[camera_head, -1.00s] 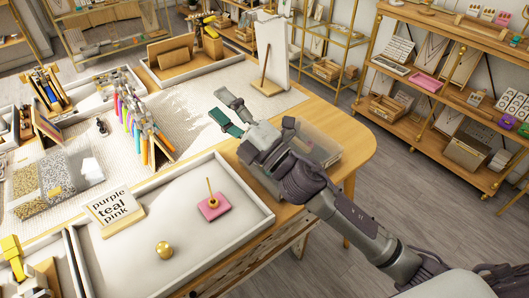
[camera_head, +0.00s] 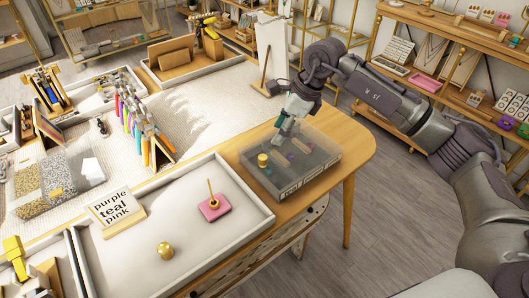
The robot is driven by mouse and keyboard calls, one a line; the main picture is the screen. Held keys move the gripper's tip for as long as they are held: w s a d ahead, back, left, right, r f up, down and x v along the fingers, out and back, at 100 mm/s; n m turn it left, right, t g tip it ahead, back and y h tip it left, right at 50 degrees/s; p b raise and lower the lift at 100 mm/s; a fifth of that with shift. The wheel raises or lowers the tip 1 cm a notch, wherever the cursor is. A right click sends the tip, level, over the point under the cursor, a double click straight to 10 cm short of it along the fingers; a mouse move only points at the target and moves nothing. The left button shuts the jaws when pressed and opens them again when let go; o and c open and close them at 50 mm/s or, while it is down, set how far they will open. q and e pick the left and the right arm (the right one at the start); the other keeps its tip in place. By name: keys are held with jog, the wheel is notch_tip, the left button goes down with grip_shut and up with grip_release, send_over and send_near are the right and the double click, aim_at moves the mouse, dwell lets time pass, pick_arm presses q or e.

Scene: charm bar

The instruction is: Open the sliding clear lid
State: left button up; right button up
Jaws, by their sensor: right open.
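A clear box (camera_head: 326,169) with labels on its front side stands near the right end of the wooden table. Small dark, purple and teal pieces show dimly inside it. Its clear lid (camera_head: 301,149) appears to cover the top, though its edges are hard to make out. A gold knob (camera_head: 262,160) stands at the left part of the box top. My right gripper (camera_head: 279,137) is open and points down at the back left part of the box, behind the knob. Contact with the lid cannot be told. My left gripper is not in view.
A white tray (camera_head: 262,220) left of the box holds a pink stand (camera_head: 214,207), a gold ball (camera_head: 165,250) and a word card (camera_head: 117,208). A white upright board (camera_head: 272,45) stands behind my right gripper. Bare tabletop (camera_head: 352,150) lies right of the box.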

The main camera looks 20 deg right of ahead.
aim_at(263, 157)
jog(key=p+x, duration=0.1)
jog(key=x, duration=0.9)
jog(key=shift+a+f+p, duration=0.1)
jog(key=shift+f+p, duration=0.05)
jog(key=shift+p, duration=0.25)
grip_shut()
jog(key=shift+w, duration=0.1)
